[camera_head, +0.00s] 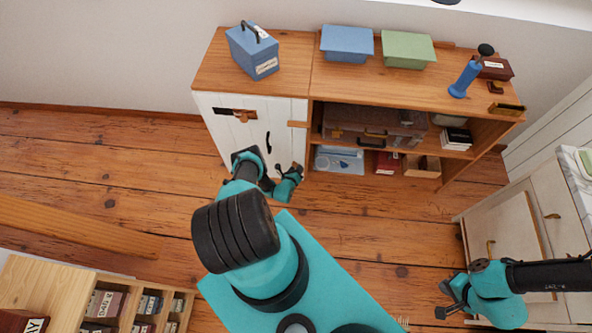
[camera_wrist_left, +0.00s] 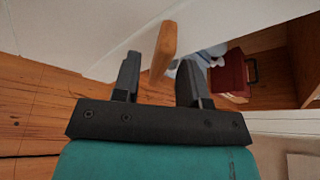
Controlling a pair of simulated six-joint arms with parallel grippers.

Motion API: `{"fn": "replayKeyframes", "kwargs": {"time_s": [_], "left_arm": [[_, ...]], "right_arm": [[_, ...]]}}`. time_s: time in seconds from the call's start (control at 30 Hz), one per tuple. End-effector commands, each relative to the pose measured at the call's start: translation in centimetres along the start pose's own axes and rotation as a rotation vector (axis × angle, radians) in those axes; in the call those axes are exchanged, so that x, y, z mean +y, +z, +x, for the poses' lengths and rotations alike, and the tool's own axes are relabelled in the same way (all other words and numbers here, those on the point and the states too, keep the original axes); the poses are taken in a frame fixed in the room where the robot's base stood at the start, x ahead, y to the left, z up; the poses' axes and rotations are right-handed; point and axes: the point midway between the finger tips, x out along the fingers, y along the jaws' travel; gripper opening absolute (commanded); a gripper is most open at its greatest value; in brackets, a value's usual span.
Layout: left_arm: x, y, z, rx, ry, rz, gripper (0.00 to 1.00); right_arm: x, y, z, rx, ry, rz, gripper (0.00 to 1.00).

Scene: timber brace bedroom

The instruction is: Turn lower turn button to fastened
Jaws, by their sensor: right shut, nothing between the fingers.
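The white door (camera_head: 236,135) stands at the left of the wooden cabinet. The upper turn button (camera_head: 297,124) is a small wooden bar lying level across the door's right edge. The lower turn button (camera_wrist_left: 164,50) is a wooden bar in the left wrist view, seen close up. In the head view my left arm mostly hides it, so its exact angle is hard to tell. My left gripper (camera_head: 296,170) is low at the door's right edge. In the wrist view its fingers are apart, with the bar's near end between them; contact is unclear. My right gripper (camera_head: 444,300) is shut and empty at lower right.
Open shelves (camera_head: 395,135) right of the door hold a case, books and boxes. A blue tool box (camera_head: 252,52), blue bin (camera_head: 347,42) and green bin (camera_head: 408,49) stand on the cabinet top. A dark door handle (camera_head: 268,143) is near my left arm. Open floor lies in front.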

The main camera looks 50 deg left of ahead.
Motion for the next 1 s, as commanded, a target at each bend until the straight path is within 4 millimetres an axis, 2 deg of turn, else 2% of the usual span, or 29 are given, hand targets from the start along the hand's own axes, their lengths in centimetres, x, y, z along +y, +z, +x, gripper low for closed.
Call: {"fn": "replayKeyframes", "kwargs": {"time_s": [0.33,0.77,1.0], "left_arm": [[0.01,-0.01,0.29,0.0,0.001,-0.001,0.39],[0.02,0.0,0.27,0.0,0.001,-0.001,0.0],[0.04,-0.01,0.27,0.0,-0.003,-0.009,0.0]], "right_arm": [[0.0,0.0,0.0,0.0,0.0,0.0,0.0],[0.0,0.0,0.0,0.0,0.0,0.0,0.0],[0.0,0.0,0.0,0.0,0.0,0.0,0.0]]}}
